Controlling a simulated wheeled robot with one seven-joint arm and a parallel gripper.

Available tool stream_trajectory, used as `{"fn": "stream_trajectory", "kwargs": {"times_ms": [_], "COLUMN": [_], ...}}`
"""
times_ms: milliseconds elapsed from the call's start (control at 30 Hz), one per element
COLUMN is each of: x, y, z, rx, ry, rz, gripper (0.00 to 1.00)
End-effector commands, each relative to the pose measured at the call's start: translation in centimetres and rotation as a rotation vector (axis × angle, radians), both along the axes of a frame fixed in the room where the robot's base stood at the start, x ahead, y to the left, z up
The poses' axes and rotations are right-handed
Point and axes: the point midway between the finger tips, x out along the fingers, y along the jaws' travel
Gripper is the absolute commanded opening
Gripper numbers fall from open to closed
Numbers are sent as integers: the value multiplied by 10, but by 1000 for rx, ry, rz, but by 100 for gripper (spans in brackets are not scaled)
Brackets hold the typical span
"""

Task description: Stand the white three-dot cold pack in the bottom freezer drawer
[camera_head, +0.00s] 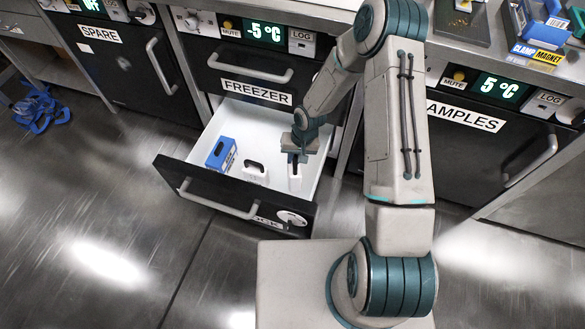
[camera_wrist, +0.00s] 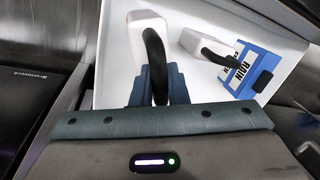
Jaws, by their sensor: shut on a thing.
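The bottom freezer drawer (camera_head: 172,162) is pulled open, with a white interior. My gripper (camera_head: 293,158) reaches down into its right part and is shut on a white pack (camera_head: 295,182). In the wrist view my gripper (camera_wrist: 158,88) closes on the black handle of that white pack (camera_wrist: 140,28), which appears upright. I cannot tell whether it touches the drawer floor. Its dots are not visible. A second white pack (camera_head: 254,173) with a black handle stands to its left; it also shows in the wrist view (camera_wrist: 190,41).
A blue pack (camera_head: 220,154) with a white label stands left of the white packs in the drawer. The upper freezer drawer (camera_head: 250,75) is shut above. The spare (camera_head: 120,65) and samples (camera_head: 480,140) units flank it, both shut. Blue straps (camera_head: 40,108) lie at far left.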

Motion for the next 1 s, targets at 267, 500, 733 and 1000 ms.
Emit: {"fn": "stream_trajectory", "kwargs": {"times_ms": [267, 500, 733, 1000], "x": [-3, -3, -4, -3], "y": [7, 7, 7, 7], "z": [-22, -37, -63, -85], "rx": [0, -1, -1, -1], "ry": [-2, 0, 1, -1], "rz": [3, 2, 2, 2], "gripper": [0, 0, 0, 0]}}
